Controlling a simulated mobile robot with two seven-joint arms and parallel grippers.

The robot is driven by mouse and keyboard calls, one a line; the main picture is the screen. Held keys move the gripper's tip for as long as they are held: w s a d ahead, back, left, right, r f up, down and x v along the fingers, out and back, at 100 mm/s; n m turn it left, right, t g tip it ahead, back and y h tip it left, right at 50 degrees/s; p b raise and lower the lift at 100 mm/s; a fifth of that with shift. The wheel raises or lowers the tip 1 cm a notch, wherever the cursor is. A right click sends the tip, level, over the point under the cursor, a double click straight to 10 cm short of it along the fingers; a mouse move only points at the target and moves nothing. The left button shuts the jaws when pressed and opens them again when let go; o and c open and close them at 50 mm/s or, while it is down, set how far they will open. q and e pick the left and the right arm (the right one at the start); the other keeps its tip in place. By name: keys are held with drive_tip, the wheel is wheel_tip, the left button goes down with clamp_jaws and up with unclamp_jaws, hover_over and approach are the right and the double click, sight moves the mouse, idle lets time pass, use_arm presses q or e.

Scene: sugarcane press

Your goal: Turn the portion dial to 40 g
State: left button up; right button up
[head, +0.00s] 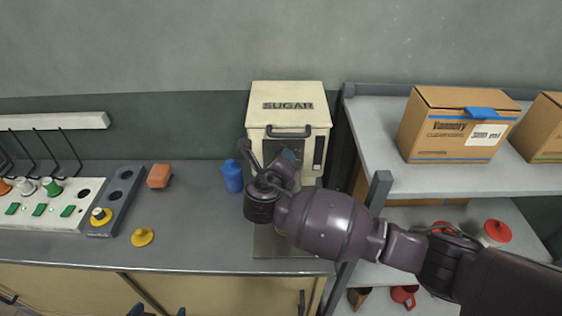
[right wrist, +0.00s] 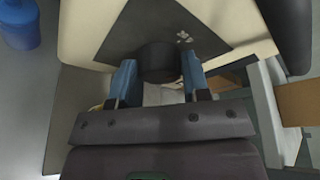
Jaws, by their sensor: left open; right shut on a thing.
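The cream sugar machine (head: 290,100), marked SUGAR, stands at the back of the counter. My right arm reaches across its front and hides most of its lower part. In the right wrist view, the round dark portion dial (right wrist: 158,60) sits on a dark panel (right wrist: 135,28) with small pale marks. My right gripper (right wrist: 158,74) is shut on the dial, one blue finger on each side. The dial's setting cannot be read. My left gripper (head: 157,312) only just shows at the bottom edge of the head view, open, away from the machine.
A blue canister (head: 232,176) stands just left of the machine and also shows in the right wrist view (right wrist: 20,25). A grey shelf (head: 370,150) with cardboard boxes (head: 460,123) stands to the right. An orange block (head: 159,176) and yellow piece (head: 142,237) lie on the counter.

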drive_tip(key=m+y, duration=0.2)
drive_tip(key=m, duration=0.1)
drive_tip(key=shift+d+r+m+g, duration=0.1)
drive_tip(key=shift+d+m+g, duration=0.05)
drive_tip(key=shift+m+g, duration=0.15)
drive_tip(key=m+y, duration=0.2)
drive_tip(key=m, duration=0.1)
drive_tip(key=shift+d, duration=0.15)
drive_tip(key=m+y, duration=0.1)
drive_tip(key=m, duration=0.2)
drive_tip(key=shift+d+y, duration=0.15)
drive_tip(key=shift+y, duration=0.25)
drive_tip(key=shift+d+m+y+b, duration=0.1)
drive_tip(key=shift+m+y+b, duration=0.25)
drive_tip(key=shift+m+y, duration=0.9)
drive_tip(key=shift+m+h, duration=0.35)
drive_tip(key=shift+m, duration=0.1)
drive_tip(key=o, duration=0.9)
drive_tip(key=shift+s, duration=0.1)
drive_tip(key=v, duration=1)
drive_tip(key=shift+s+d+f+b, duration=0.15)
drive_tip(key=shift+s+f+b, duration=0.15)
drive_tip(key=shift+s, duration=0.1)
